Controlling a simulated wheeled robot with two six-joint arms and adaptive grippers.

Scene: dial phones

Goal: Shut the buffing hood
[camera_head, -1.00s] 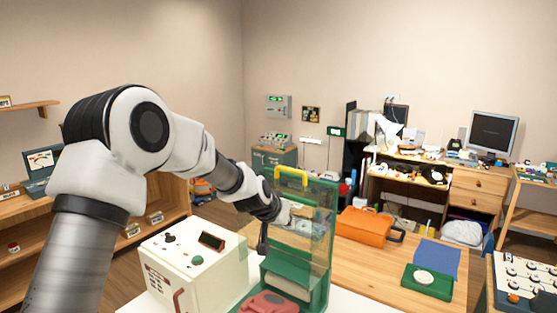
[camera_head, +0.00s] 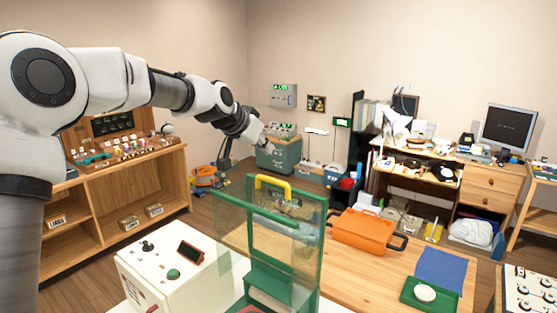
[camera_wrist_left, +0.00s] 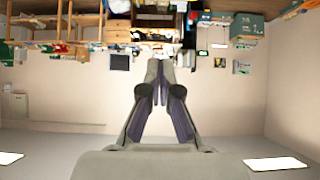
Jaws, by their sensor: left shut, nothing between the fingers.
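The buffing hood has a green frame (camera_head: 322,235) with clear panels and stands at the lower middle of the head view. A yellow handle (camera_head: 272,183) sits on its top edge. The clear panel with the handle stands raised, and a red object (camera_head: 250,308) shows low at the front. I cannot tell how far the hood is open. My left gripper (camera_head: 226,158) is raised above and behind the hood's left side, apart from it. Its fingers are together and empty, as the left wrist view shows (camera_wrist_left: 160,85). My right gripper is not in view.
A cream control box (camera_head: 175,265) stands left of the hood. To the right, a wooden table holds an orange case (camera_head: 365,230), a blue mat (camera_head: 443,267) and a green block with a white disc (camera_head: 428,294). Open air surrounds the gripper.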

